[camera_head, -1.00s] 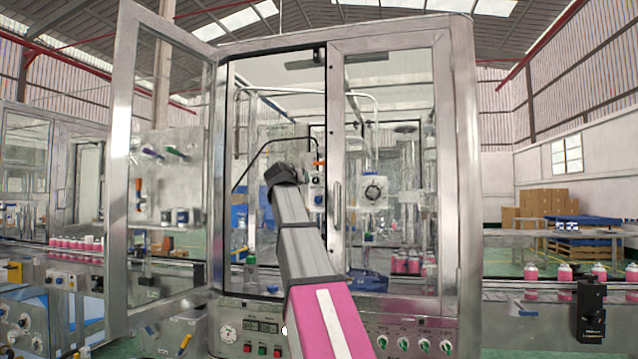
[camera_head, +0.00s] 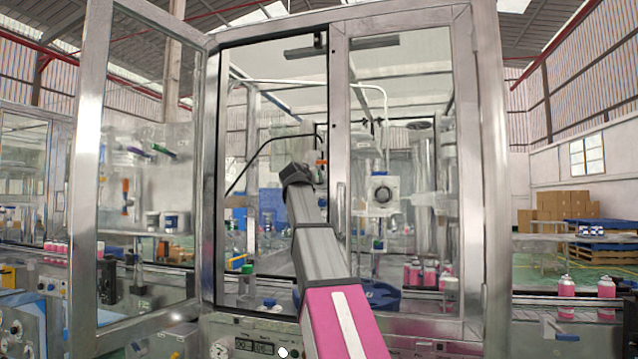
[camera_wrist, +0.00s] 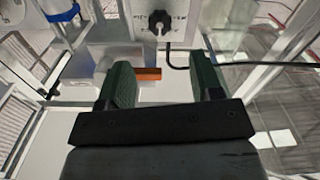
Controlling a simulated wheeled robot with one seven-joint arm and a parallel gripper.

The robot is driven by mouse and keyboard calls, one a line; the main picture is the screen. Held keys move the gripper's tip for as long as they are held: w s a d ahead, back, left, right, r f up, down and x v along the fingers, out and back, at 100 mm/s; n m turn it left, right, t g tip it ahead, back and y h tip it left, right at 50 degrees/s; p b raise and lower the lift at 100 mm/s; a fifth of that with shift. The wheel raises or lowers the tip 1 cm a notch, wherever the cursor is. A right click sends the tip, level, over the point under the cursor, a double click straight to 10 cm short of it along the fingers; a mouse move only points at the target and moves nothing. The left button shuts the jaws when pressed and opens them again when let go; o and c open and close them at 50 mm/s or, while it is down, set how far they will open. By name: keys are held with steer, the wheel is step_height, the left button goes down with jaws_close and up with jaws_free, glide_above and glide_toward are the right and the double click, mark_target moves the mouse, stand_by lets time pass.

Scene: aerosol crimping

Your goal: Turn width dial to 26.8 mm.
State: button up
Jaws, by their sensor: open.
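A black knob (camera_wrist: 158,22) sits on a white panel (camera_wrist: 180,36) with dark printed marks around it, at the top of the wrist view. It looks like the width dial, but its value is too small to read. My gripper (camera_wrist: 164,76) is open and empty, its two green-padded fingers apart, with the knob beyond and between them, not touched. In the head view my arm reaches into the open left doorway of the machine cabinet (camera_head: 490,200); its fingers are hidden there.
An orange bar (camera_wrist: 147,74) shows between the fingers in the wrist view. A black cable (camera_wrist: 235,65) runs right from the panel. The cabinet's left glass door (camera_head: 88,160) stands open; its right door (camera_head: 465,200) is shut. Pink cans (camera_head: 566,287) stand on the right conveyor.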

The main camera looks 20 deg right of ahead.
steer(key=x, duration=0.9)
steer(key=shift+w, duration=0.15)
steer(key=shift+d, duration=0.1)
steer(key=shift+c, duration=0.3)
steer(key=c, duration=0.9)
